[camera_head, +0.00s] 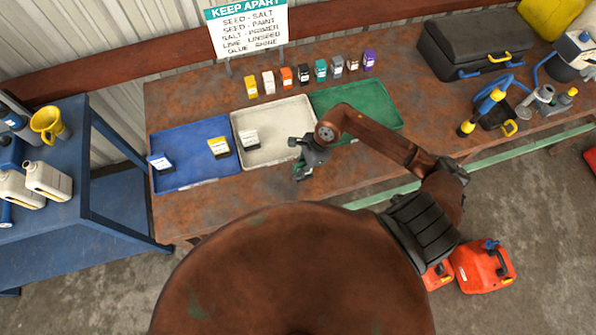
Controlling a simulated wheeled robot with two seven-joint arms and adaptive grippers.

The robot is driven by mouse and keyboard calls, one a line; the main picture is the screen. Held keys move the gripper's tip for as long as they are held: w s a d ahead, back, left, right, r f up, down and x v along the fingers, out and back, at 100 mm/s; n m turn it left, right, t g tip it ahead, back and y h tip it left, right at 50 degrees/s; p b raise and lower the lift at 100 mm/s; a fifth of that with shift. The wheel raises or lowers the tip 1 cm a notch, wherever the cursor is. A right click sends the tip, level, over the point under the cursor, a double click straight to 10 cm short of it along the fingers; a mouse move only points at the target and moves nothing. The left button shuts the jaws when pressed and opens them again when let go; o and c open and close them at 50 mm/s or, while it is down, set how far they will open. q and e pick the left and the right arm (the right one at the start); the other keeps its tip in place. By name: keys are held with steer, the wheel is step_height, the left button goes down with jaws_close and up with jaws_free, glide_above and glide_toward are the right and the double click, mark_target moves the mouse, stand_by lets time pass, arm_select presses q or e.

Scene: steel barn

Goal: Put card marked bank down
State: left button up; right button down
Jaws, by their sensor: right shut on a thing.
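A white card (250,140) stands in the white tray. The green tray (365,98) shows no card, though my arm covers part of it. The cards' lettering is too small to read. My left gripper is not in view.
A row of several small coloured containers (303,74) stands behind the trays, below a "KEEP APART" sign (247,30). A black case (470,45) and tools lie at the right. A blue shelf (75,130) with jugs is left. The rusty bench front (240,190) is clear.

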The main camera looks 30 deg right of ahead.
steer(key=shift+f, duration=0.6)
steer(key=c, duration=2.4)
jaws_free()
steer(key=shift+f, duration=0.2)
steer(key=o, duration=0.4)
steer(key=shift+r, duration=0.1)
steer(key=shift+r, duration=0.1)
steer(key=b+v, duration=0.1)
steer(key=v, duration=1.1)
steer(key=shift+d+b, duration=0.1)
steer(key=shift+b, duration=0.25)
